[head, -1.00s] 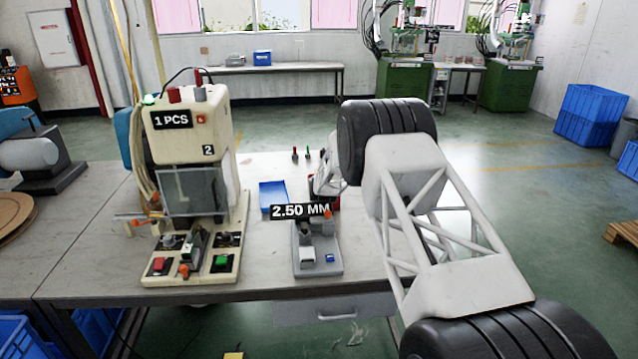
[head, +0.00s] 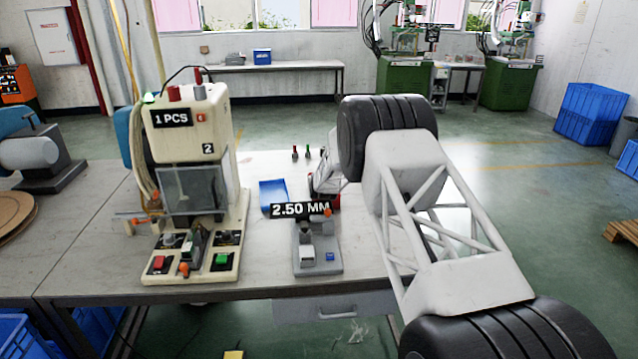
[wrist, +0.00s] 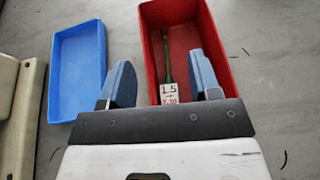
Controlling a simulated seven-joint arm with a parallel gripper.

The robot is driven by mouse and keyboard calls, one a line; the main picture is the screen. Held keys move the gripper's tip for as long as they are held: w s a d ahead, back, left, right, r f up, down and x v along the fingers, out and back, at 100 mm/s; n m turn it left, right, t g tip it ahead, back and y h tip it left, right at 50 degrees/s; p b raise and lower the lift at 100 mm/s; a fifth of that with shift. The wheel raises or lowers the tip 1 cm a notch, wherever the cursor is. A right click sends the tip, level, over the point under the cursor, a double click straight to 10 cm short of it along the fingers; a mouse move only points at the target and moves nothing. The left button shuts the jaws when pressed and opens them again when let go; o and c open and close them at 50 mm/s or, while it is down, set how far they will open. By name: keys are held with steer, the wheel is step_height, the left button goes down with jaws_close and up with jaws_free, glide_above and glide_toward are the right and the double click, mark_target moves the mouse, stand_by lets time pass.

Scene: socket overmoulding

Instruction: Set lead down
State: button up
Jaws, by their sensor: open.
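A green lead (wrist: 167,60) lies lengthwise in the red bin (wrist: 210,38) in the wrist view. A white label (wrist: 170,95) reading 1.5 and 7.30 shows at the near end of the lead. My gripper (wrist: 162,78) is open over the near part of the bin, with one blue finger on each side of the lead and clear of it. In the head view the gripper is mostly hidden behind my arm, and only a bit of the red bin (head: 335,201) shows. The lead cannot be made out there.
A blue tray (wrist: 77,65), empty in the wrist view, stands left of the red bin. In the head view, a cream press machine (head: 188,115) stands on the left and a grey gauge (head: 318,262) marked 2.50 MM in front. Small red and green pieces (head: 307,152) stand behind.

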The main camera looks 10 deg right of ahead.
steer(key=shift+r, duration=0.25)
steer(key=shift+s+r, duration=0.3)
steer(key=shift+s, duration=0.2)
steer(key=shift+v, duration=5.45)
